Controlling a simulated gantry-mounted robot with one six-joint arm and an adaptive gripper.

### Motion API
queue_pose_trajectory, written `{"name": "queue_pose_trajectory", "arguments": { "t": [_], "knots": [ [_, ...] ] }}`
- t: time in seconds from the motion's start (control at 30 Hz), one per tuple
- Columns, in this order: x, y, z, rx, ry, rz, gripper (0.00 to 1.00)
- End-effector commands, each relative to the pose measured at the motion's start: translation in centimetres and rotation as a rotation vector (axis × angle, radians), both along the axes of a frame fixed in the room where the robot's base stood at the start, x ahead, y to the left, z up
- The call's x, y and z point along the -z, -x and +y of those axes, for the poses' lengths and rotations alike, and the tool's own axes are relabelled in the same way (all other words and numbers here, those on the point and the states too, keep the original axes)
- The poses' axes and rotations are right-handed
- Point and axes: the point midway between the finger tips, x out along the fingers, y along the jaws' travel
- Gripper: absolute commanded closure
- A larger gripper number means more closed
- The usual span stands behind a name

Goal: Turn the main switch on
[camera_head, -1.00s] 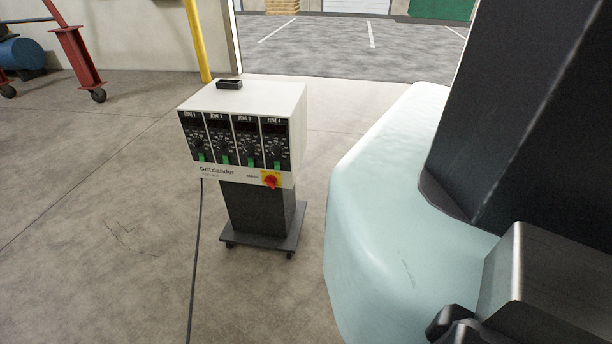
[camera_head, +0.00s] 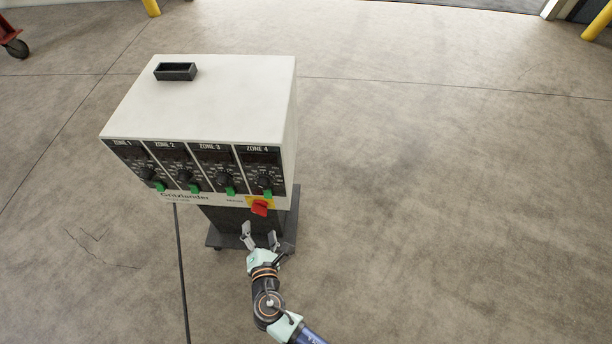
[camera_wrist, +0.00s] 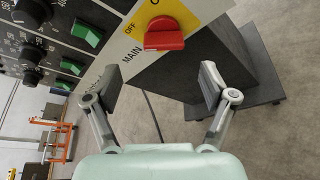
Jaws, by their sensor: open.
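The main switch (camera_head: 260,207) is a red rotary knob on a yellow plate at the lower right of the white controller's front. In the wrist view the red knob (camera_wrist: 164,34) is at the top centre, beside the printed words OFF and MAIN. The controller box (camera_head: 215,95) has zone panels 1 to 4 with black dials and green switches. My gripper (camera_head: 260,238) is just below and in front of the switch, apart from it. In the wrist view its two fingers (camera_wrist: 160,85) are spread open with nothing between them, and the knob lies beyond them.
The controller stands on a dark pedestal with a wheeled base (camera_head: 290,215). A black cable (camera_head: 181,270) runs along the floor at left. A small black tray (camera_head: 175,71) is on top of the box. The floor (camera_head: 440,180) to the right is clear.

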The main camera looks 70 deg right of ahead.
Motion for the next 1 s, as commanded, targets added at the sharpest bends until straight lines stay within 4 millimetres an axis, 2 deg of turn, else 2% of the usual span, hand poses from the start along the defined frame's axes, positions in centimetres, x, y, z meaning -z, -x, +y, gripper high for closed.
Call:
{"name": "queue_pose_trajectory", "arguments": {
  "t": [0.27, 0.5, 0.63, 0.97, 1.0],
  "knots": [
    [0.7, -0.5, -0.7, -0.009, 0.018, 0.018, 0.17],
    [2.1, -3.0, -4.3, -0.006, 0.017, 0.016, 0.17],
    [2.5, -4.0, -5.6, -0.007, 0.015, 0.017, 0.17],
    [2.3, -4.4, -6.1, -0.008, 0.015, 0.017, 0.17],
    [2.3, -4.4, -6.1, -0.008, 0.015, 0.017, 0.22]
  ]
}}
